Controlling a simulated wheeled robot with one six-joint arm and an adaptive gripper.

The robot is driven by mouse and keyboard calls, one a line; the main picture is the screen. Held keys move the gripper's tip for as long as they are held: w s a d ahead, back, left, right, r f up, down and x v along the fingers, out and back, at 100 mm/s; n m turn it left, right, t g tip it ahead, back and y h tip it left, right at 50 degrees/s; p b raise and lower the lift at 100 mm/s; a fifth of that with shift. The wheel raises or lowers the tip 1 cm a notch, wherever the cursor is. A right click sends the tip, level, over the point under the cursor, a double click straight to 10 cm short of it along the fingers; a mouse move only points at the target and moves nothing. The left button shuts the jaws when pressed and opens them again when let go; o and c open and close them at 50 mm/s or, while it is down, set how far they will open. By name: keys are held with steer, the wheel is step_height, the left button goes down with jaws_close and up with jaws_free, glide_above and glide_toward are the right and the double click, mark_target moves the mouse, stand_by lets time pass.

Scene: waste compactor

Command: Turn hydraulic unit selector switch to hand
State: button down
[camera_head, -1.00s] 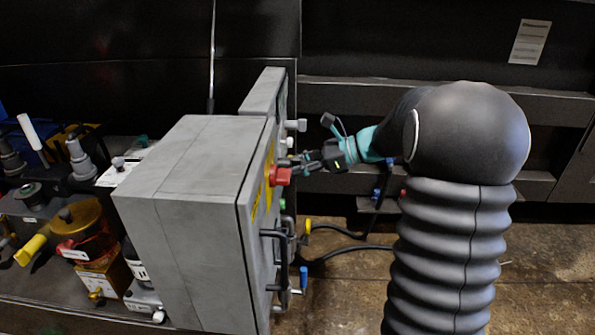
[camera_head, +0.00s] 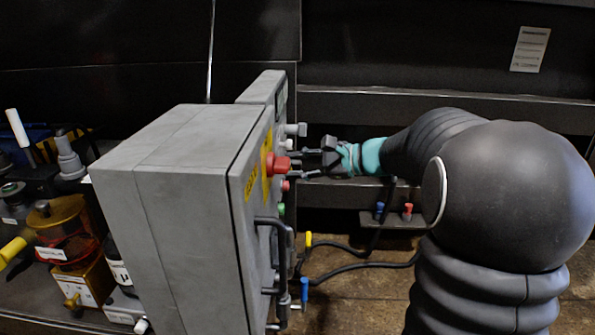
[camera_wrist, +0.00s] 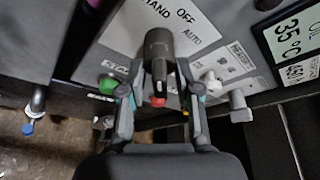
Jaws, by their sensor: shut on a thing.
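The selector switch (camera_wrist: 159,58) is a dark elongated knob on the grey panel in the wrist view. Its label plate (camera_wrist: 200,22) shows OFF, AUTO and a partly covered word that appears to be HAND. My gripper (camera_wrist: 158,72) has one finger on each side of the knob and is shut on it. I cannot tell clearly which label the knob points to. In the head view my gripper (camera_head: 300,165) reaches the front of the grey control cabinet (camera_head: 165,165) from the right; the switch itself is hard to make out there.
A red knob (camera_head: 277,163) and a green button (camera_head: 281,209) stand out from the cabinet front; the green button (camera_wrist: 108,84) is left of my fingers in the wrist view. White knobs (camera_wrist: 238,104) and a display (camera_wrist: 295,45) are on the right. A black handle (camera_head: 284,240) juts out lower down.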

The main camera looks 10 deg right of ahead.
stand_by(0.5)
steer(key=c, duration=1.2)
jaws_free()
steer(key=v, duration=1.2)
steer(key=shift+s+f, duration=0.1)
